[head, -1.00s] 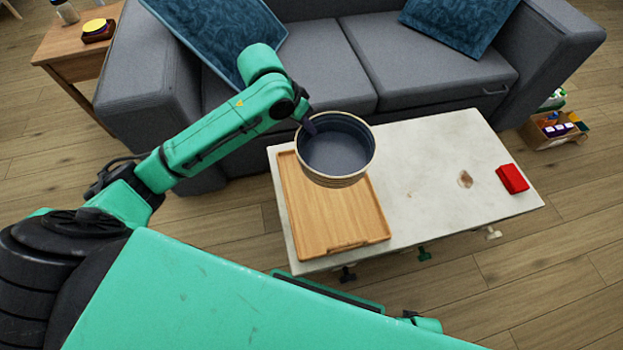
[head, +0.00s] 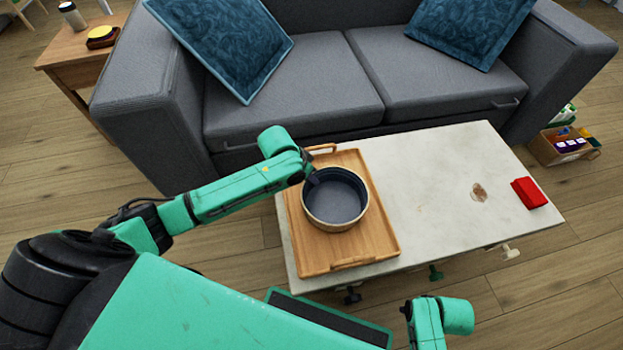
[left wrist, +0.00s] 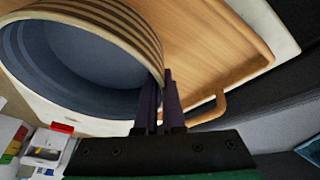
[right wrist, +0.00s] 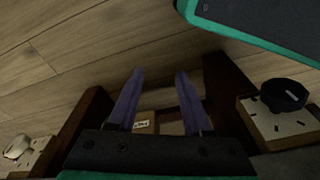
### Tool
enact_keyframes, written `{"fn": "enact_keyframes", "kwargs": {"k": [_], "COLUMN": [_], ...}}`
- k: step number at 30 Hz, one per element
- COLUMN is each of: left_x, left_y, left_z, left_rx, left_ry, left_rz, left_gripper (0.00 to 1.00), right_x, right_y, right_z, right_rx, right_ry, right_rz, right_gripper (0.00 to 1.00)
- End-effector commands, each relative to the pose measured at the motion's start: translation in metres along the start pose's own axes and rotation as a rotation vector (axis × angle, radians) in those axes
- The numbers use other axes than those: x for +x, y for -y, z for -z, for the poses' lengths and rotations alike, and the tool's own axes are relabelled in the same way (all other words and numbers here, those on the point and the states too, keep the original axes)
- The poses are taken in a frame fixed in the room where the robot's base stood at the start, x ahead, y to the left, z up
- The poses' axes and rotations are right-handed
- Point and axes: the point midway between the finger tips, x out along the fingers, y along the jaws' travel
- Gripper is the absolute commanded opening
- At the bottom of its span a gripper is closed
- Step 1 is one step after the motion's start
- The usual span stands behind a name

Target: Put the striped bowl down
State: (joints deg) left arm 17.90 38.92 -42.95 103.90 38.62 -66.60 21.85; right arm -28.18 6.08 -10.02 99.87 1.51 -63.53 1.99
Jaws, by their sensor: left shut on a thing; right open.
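The striped bowl (head: 337,203), dark blue inside with a banded tan outer wall, is upright over the left-middle of the wooden tray (head: 376,236). Whether its base touches the tray is hidden. My left gripper (head: 311,181) is shut on the bowl's left rim. In the left wrist view the dark fingers (left wrist: 161,100) pinch the bowl's wall (left wrist: 134,28), with the tray (left wrist: 225,55) behind. My right gripper (right wrist: 155,88) is open and empty in the right wrist view, over a dark wooden structure; in the head view only part of its arm shows.
The tray lies on the left end of a pale stone-topped table (head: 430,190). A red object (head: 529,193) and a brown stain are at its right side. A grey sofa (head: 290,95) stands close behind. The table's middle is clear. A box (head: 563,145) sits on the floor right.

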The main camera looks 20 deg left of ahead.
Motion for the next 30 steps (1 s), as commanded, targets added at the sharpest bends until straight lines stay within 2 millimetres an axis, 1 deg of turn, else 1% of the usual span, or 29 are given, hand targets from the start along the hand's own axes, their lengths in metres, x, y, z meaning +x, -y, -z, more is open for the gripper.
{"fn": "enact_keyframes", "kwargs": {"k": [4, 6, 7, 16, 19, 20, 23, 26, 30], "left_x": [0.001, 0.002, 0.002, 0.001, -0.006, -0.009, -0.028, -0.052, -0.089], "left_y": [0.0, 0.001, 0.001, 0.001, 0.0, 0.001, 0.0, 0.001, 0.0], "left_z": [0.001, -0.001, -0.001, -0.001, 0.001, 0.001, 0.002, 0.002, 0.002], "left_rx": [-0.001, 0.0, 0.0, 0.0, 0.0, -0.001, 0.0, 0.001, 0.001], "left_ry": [-0.004, 0.0, 0.0, 0.0, 0.0, 0.001, -0.001, -0.001, 0.0], "left_rz": [-0.001, 0.001, 0.0, 0.001, 0.001, 0.001, 0.001, 0.002, 0.002], "left_gripper": [0.0, 0.29, 0.36, 0.36, 0.36, 0.36, 0.36, 0.36, 0.36], "right_x": [0.0, 0.001, 0.001, 0.001, -0.001, 0.002, 0.014, 0.027, 0.043], "right_y": [0.0, 0.0, 0.0, 0.0, 0.0, -0.001, -0.005, -0.009, -0.012], "right_z": [0.0, 0.0, 0.0, -0.001, 0.0, -0.002, -0.012, -0.026, -0.047], "right_rx": [0.0, 0.0, 0.0, 0.0, 0.0, 0.001, 0.004, 0.005, 0.001], "right_ry": [0.0, 0.0, 0.0, 0.001, -0.002, -0.001, 0.009, 0.016, 0.022], "right_rz": [0.0, 0.0, 0.0, 0.0, 0.0, -0.002, -0.009, -0.017, -0.022], "right_gripper": [0.5, 0.5, 0.5, 0.5, 0.5, 0.5, 0.5, 0.5, 0.5]}}
